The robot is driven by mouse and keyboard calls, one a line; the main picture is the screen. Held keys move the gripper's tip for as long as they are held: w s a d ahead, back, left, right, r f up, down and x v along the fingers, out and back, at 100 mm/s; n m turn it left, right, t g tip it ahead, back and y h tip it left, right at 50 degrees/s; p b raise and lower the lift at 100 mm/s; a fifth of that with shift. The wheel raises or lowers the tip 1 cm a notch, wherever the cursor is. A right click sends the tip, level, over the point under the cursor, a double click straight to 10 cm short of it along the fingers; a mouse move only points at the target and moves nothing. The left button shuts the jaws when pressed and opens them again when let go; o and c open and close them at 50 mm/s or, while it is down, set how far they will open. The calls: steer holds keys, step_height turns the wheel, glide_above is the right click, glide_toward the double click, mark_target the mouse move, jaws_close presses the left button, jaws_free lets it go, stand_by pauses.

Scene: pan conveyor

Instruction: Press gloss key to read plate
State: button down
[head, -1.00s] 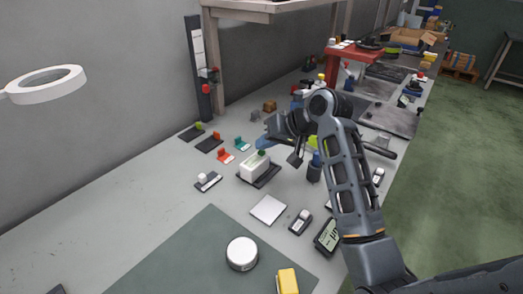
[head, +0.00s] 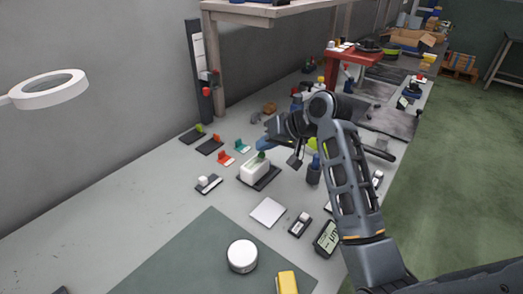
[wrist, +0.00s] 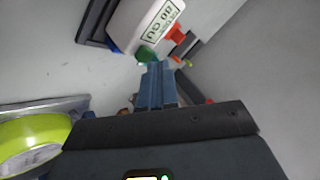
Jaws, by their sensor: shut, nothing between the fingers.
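The gloss meter, a white box (head: 253,172), sits on a dark plate (head: 268,181) in the middle of the bench. In the wrist view the meter (wrist: 130,22) shows a small display (wrist: 160,20) reading about "00 GU", upside down. A green key (wrist: 147,54) is at the meter's edge; it also shows in the head view (head: 261,155). My gripper (wrist: 154,66) has its blue fingers shut and empty, with the tips right at the green key. I cannot tell whether they touch it. In the head view the blue fingertips (head: 263,146) are just above the key.
Red, teal and dark small hinged pieces (head: 225,158) lie behind the meter. A white square tile (head: 267,211), a round white tin (head: 242,255) and a meter with a display (head: 327,238) lie in front. A dark cup (head: 313,173) stands to the right.

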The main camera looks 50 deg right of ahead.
mark_target(265, 158)
steer(key=shift+r+p, duration=0.4)
steer(key=shift+r, duration=0.1)
steer(key=shift+r, duration=0.1)
step_height(265, 158, up, 5)
steer(key=p, duration=0.5)
stand_by(0.7)
